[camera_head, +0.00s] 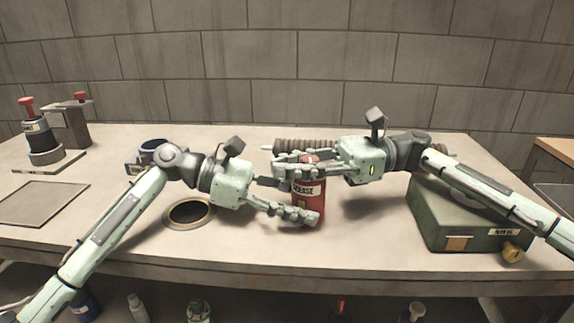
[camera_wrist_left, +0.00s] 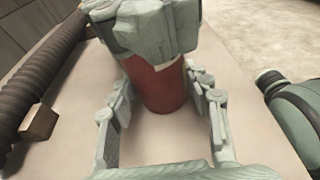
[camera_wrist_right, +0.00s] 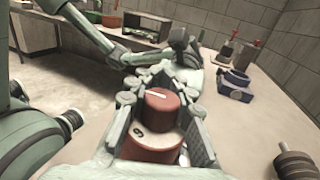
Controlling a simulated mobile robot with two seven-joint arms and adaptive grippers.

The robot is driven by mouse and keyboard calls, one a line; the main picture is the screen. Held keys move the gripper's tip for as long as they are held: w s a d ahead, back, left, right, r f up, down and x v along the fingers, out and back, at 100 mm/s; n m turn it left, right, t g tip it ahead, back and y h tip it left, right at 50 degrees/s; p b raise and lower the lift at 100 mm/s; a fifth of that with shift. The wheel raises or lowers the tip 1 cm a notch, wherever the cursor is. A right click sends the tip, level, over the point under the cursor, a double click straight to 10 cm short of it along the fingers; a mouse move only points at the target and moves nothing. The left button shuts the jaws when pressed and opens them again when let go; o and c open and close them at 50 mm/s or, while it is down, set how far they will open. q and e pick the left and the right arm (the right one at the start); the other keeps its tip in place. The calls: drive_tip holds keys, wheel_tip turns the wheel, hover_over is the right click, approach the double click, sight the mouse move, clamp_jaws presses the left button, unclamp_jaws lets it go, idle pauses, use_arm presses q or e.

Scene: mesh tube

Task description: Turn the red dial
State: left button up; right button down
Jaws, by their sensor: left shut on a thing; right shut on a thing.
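A red can (camera_head: 308,212) with a GREASE label stands upright near the table's middle. My left gripper (camera_head: 290,200) comes from the left and is shut around its body; the left wrist view shows the red body (camera_wrist_left: 158,88) between the fingers. My right gripper (camera_head: 284,168) comes from the right and is shut at the can's top. In the right wrist view, the red dial (camera_wrist_right: 166,104), with a white line on top, sits between its fingers, above the can's shoulder (camera_wrist_right: 150,147) with a dark mark. In the head view the fingers mostly hide the dial.
A ribbed hose (camera_head: 303,146) lies behind the can. A green box (camera_head: 462,222) stands at right under my right arm. A ringed hole (camera_head: 189,213) is at left, with a blue clamp (camera_head: 150,147) behind it. A red-knobbed device (camera_head: 38,135) stands far left.

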drive_tip(key=c, duration=1.3)
unclamp_jaws()
drive_tip(key=v, duration=1.2)
drive_tip(key=shift+r, duration=0.1)
drive_tip(key=shift+o, duration=0.2)
